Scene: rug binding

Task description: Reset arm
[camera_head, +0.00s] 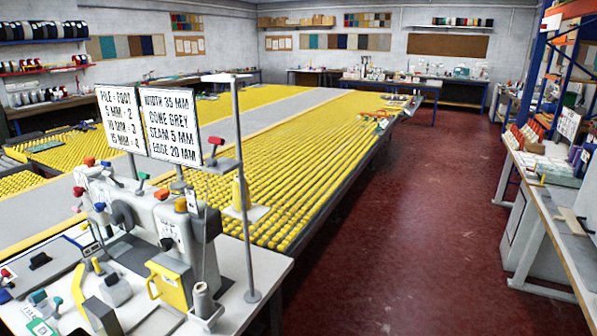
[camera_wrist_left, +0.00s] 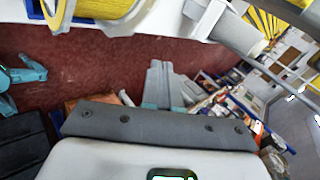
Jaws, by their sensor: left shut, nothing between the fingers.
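My left gripper (camera_wrist_left: 160,85) shows in the left wrist view, with grey fingers closed together and nothing between them. It is over the dark red floor, apart from the white machine parts and the yellow round part (camera_wrist_left: 95,8) at the top of that view. Neither gripper shows in the head view. A teal part at the left edge of the wrist view may be mine, but I cannot tell what it is.
A binding machine (camera_head: 145,220) with levers and signs stands on a white-topped bench (camera_head: 262,270) at the front left. Behind it is a long table with yellow ribbed material (camera_head: 290,170). A workbench (camera_head: 555,215) lines the right. The red floor (camera_head: 430,200) between is clear.

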